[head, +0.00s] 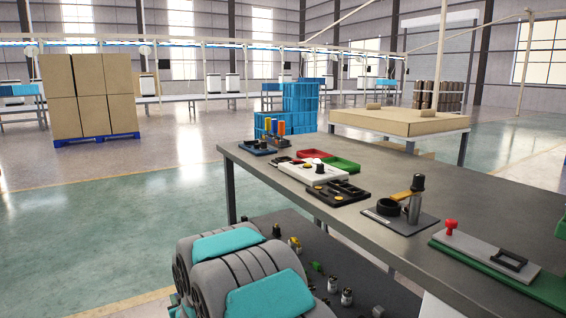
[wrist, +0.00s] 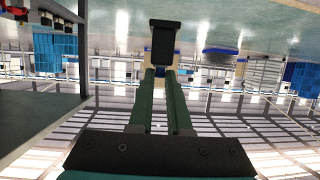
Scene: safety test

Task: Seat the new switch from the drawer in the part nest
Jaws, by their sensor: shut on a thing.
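In the wrist view my gripper (wrist: 164,73) has its two green fingers shut on a small dark block (wrist: 165,38) with blue and cream parts, which looks like the switch. It is held out in the air, clear of any surface. In the head view a grey plate (head: 470,246) on a green base lies at the table's near right edge. It carries a red knob (head: 451,226) and a raised black rectangular frame (head: 510,259) that looks like the part nest. The frame looks empty. My gripper is not visible in the head view.
The grey table (head: 430,165) holds a black compartment tray (head: 338,197), a white block (head: 313,176), red and green trays (head: 341,164), and a dark mat (head: 387,222) with a ring and cylinder. A low dark surface (head: 385,284) below bears several small parts.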

